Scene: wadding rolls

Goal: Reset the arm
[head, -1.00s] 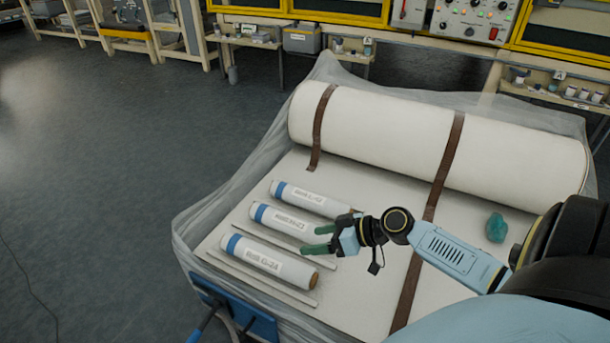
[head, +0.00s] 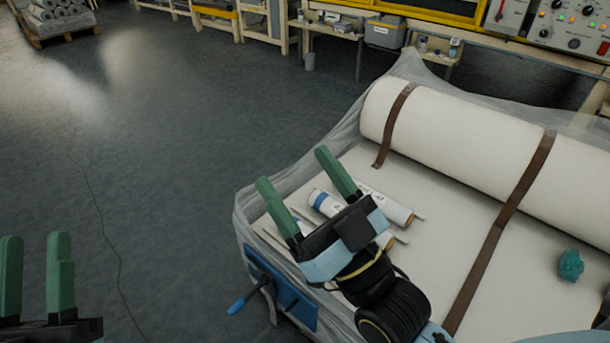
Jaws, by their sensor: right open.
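My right gripper (head: 294,172) is raised over the left edge of the padded cart, its two green fingers spread apart with nothing between them. My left gripper (head: 36,242) shows at the lower left, over the floor; its green fingers stand apart and empty. Behind my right gripper lie small white wadding rolls on the cart. One has a blue band (head: 324,202); another, a labelled roll (head: 388,206), shows to its right. My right gripper and arm hide much of the rolls.
A large white roll (head: 460,130) with brown straps lies across the back of the cart. A teal lump (head: 570,265) sits at the right. Clear plastic film (head: 250,205) drapes the cart's left edge. The grey floor (head: 170,170) on the left is open.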

